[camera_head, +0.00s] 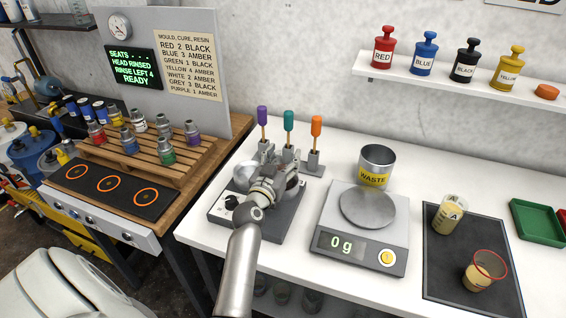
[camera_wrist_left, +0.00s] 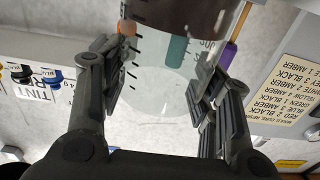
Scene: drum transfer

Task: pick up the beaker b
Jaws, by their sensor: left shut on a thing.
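My left gripper (camera_head: 268,174) is over the grey device with a black dial (camera_head: 232,203). In the left wrist view, my left gripper (camera_wrist_left: 160,98) has its fingers on both sides of a clear graduated beaker (camera_wrist_left: 160,85) and is shut on it. Dark brown material (camera_wrist_left: 175,14) shows at the beaker's far end in that view. I cannot read a letter on this beaker, and in the head view the gripper hides much of it. A cup marked A (camera_head: 450,214) and a red-rimmed cup (camera_head: 485,270) are on the dark mat. My right gripper is not in view.
A scale (camera_head: 330,241) reading 0 g stands right of the device, with a WASTE can (camera_head: 376,165) behind it. Purple, teal and orange-handled tools (camera_head: 316,126) stand behind the gripper. A wooden rack (camera_head: 150,152) with small bottles is at left. A green tray (camera_head: 538,222) is at right.

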